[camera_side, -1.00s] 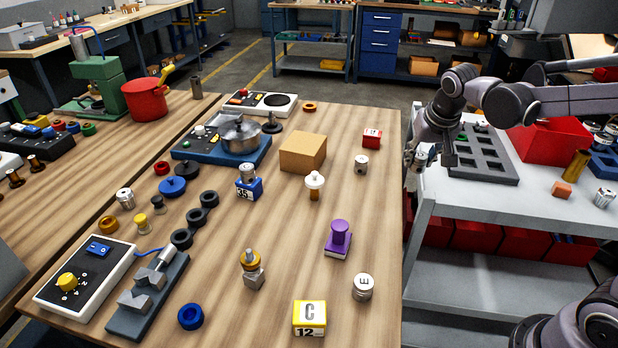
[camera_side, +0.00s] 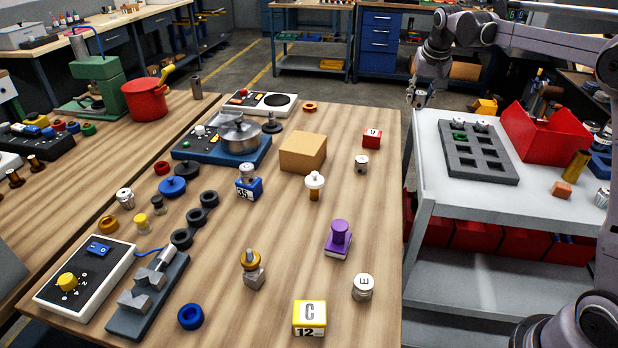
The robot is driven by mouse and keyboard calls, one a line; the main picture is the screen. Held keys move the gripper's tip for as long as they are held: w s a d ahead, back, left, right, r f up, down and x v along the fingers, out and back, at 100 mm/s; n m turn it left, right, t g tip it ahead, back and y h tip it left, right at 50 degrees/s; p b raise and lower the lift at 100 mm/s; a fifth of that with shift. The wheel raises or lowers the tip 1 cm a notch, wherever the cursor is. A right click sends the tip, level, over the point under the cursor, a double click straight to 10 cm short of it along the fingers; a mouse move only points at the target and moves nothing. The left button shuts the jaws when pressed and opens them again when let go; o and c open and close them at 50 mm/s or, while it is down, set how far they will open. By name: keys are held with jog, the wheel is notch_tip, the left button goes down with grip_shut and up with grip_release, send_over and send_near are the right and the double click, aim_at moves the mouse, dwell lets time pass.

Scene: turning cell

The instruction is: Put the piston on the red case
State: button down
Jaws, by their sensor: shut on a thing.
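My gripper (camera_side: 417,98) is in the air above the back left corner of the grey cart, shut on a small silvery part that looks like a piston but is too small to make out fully. The red case (camera_side: 372,139), a small red block with a white label reading 17, sits on the wooden table to the left of and below my gripper in the picture. Nothing is on top of it. Another silvery piston (camera_side: 361,164) stands on the table just in front of the red case. One marked E (camera_side: 363,287) stands nearer the front.
A cardboard box (camera_side: 303,152) stands left of the red case. A blue case (camera_side: 248,188) carries a silvery piston. A yellow case (camera_side: 309,318) is at the front. The cart (camera_side: 436,200) holds a grey slotted tray (camera_side: 478,175) and a red bin (camera_side: 545,132).

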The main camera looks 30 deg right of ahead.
jog(key=shift+w+d, duration=0.95)
jog(key=shift+d, duration=0.15)
send_over(372, 130)
jog(key=s, duration=0.1)
jog(key=f, duration=0.7)
jog(key=shift+s+a, duration=0.2)
jog(key=shift+a, duration=0.2)
jog(key=shift+f, duration=2)
jog(key=c, duration=1)
grip_release()
jog(key=shift+f, duration=0.15)
jog(key=shift+o, duration=0.2)
